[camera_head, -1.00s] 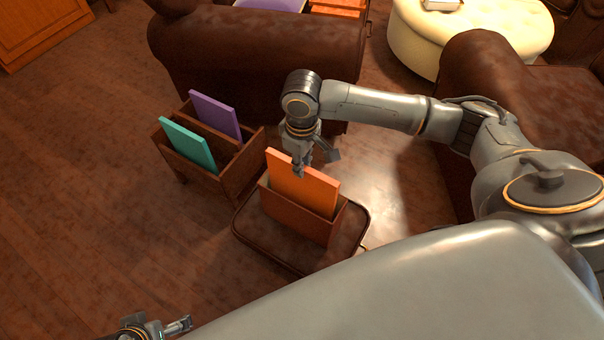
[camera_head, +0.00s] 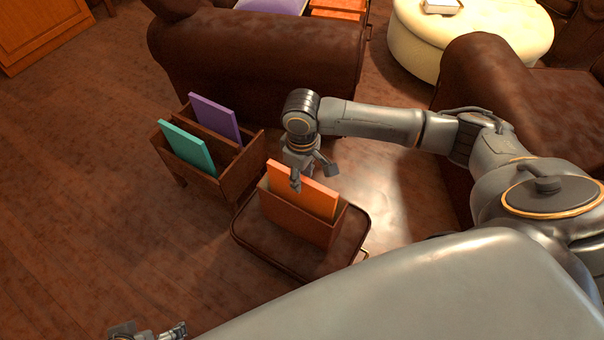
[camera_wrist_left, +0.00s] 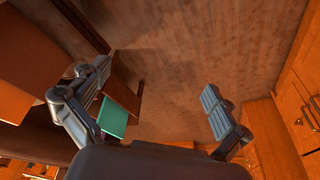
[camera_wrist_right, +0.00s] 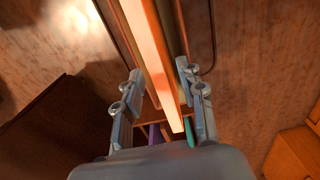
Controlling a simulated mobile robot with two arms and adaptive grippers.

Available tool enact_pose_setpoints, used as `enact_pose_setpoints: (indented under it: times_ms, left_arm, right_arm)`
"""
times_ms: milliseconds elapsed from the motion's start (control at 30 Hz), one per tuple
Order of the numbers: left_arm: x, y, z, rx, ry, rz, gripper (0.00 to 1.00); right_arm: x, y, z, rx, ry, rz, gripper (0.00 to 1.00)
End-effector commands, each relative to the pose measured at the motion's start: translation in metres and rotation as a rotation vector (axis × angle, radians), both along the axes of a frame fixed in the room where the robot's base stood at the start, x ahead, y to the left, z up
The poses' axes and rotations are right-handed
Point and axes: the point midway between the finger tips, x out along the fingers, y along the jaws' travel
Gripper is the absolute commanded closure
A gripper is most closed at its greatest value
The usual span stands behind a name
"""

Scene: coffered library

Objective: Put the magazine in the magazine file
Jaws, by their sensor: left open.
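The orange magazine (camera_head: 312,196) stands upright inside the brown magazine file (camera_head: 298,223), its upper part showing above the rim. My right gripper (camera_head: 313,178) is just above the file, with its fingers on both sides of the magazine. In the right wrist view, the fingers (camera_wrist_right: 160,72) are spread, with the magazine (camera_wrist_right: 155,55) between them and gaps visible beside it. My left gripper (camera_head: 150,332) is low at the left, far from the file and partly cut off. In the left wrist view, it (camera_wrist_left: 157,80) is open and empty.
The file stands on a dark low stand (camera_head: 265,250) with a rounded rim. A wooden rack (camera_head: 228,178) holding a teal folder (camera_head: 187,149) and a purple folder (camera_head: 216,118) is to its left. A brown leather armchair (camera_head: 260,60) is behind. Floor at the left is clear.

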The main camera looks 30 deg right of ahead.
Motion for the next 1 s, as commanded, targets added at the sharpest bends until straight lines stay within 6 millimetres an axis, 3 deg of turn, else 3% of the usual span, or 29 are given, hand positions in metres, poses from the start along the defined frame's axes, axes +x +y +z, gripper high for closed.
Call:
enact_pose_setpoints:
  times_ms: [233, 367, 1000]
  left_arm:
    - [0.000, 0.000, -0.002, 0.000, 0.000, 0.000, 0.00]
    - [0.003, -0.001, 0.003, -0.002, -0.004, 0.000, 0.00]
    - [0.015, -0.004, -0.106, 0.002, 0.060, -0.009, 0.00]
  right_arm:
    - [0.000, 0.000, 0.002, 0.000, -0.001, 0.000, 0.61]
    - [0.001, 0.000, 0.020, 0.001, -0.003, -0.001, 0.61]
    - [0.001, 0.000, 0.111, 0.001, -0.001, -0.001, 0.61]
